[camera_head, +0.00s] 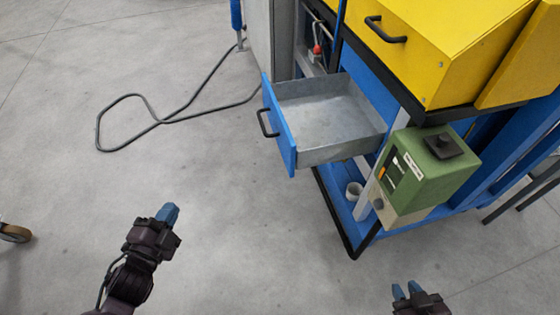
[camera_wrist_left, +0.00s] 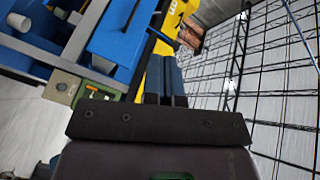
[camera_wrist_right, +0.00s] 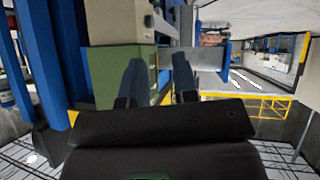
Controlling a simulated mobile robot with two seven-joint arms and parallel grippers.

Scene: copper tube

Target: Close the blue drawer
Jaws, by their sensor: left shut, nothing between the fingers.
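The blue drawer (camera_head: 280,125) is pulled out from the blue workbench under the yellow machine, and its grey metal inside looks empty. A black handle (camera_head: 266,123) sits on its blue front, which faces left in the head view. My left gripper (camera_head: 168,214) is shut and empty over the floor, to the lower left of the drawer and apart from it. Its shut blue fingers also show in the left wrist view (camera_wrist_left: 166,80). My right gripper (camera_head: 407,291) is at the bottom right of the head view, open and empty, with its two blue fingers apart in the right wrist view (camera_wrist_right: 158,80).
A green control box (camera_head: 420,170) sticks out at the bench's near corner, right of the drawer. A yellow cabinet (camera_head: 440,50) with a black handle stands above. A black cable (camera_head: 150,122) loops on the floor at left. The floor before the drawer is clear.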

